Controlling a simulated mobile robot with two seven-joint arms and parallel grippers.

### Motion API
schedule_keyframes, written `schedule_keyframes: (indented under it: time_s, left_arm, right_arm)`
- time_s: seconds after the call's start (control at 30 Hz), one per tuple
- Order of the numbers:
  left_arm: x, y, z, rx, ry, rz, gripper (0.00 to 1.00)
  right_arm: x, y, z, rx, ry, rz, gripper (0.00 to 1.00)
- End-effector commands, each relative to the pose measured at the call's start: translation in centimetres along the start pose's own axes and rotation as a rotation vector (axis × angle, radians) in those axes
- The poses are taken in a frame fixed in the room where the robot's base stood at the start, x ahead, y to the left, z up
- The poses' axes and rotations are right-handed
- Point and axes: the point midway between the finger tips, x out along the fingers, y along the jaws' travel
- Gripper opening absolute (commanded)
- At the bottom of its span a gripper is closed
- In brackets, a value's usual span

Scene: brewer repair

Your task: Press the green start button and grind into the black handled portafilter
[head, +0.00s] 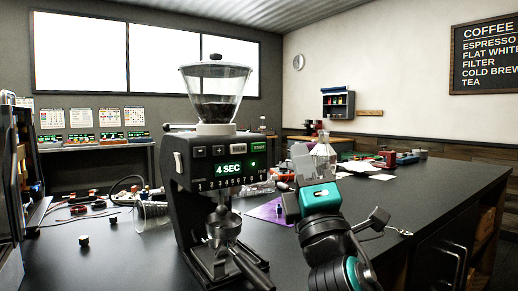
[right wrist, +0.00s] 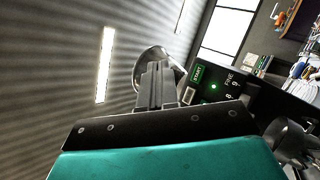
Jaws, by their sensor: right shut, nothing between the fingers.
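The black coffee grinder (head: 180,200) stands on the dark counter with a clear hopper (head: 214,95) holding dark beans. Its display (head: 229,169) reads "4 SEC" and a green light (head: 253,164) glows. The green start button (head: 259,147) is at the panel's top right and also shows in the right wrist view (right wrist: 198,73). The portafilter (head: 222,229) sits under the spout, its black handle (head: 252,270) pointing toward me. My right gripper (head: 301,158) is shut and empty, right of the panel. In the right wrist view its fingers (right wrist: 155,85) appear beside the button; contact cannot be told. My left gripper is not in view.
A clear glass bottle (head: 323,155) stands behind my right gripper. A tipped clear cup (head: 152,215), cables and small dark knobs lie left of the grinder. A purple mat (head: 268,209) lies to its right. The counter's right part (head: 430,195) is mostly bare.

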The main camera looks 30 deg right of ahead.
Motion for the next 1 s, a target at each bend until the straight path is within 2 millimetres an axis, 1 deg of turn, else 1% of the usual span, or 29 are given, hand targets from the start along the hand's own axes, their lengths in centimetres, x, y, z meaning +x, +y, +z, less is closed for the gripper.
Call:
schedule_keyframes:
  time_s: [0.3, 0.5, 0.7, 1.0]
  left_arm:
    - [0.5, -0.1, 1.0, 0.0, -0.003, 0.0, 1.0]
    - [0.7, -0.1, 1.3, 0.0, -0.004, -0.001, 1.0]
    - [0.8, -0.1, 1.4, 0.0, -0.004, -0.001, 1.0]
    - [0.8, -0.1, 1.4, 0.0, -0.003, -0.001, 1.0]
  right_arm:
    - [3.0, -2.3, -2.2, 0.003, -0.001, 0.001, 0.0]
    - [4.6, -3.5, -3.5, 0.002, -0.001, 0.0, 0.0]
    - [5.4, -4.0, -4.1, 0.003, 0.001, -0.001, 0.0]
    - [5.6, -4.1, -4.2, 0.002, 0.001, -0.001, 0.0]
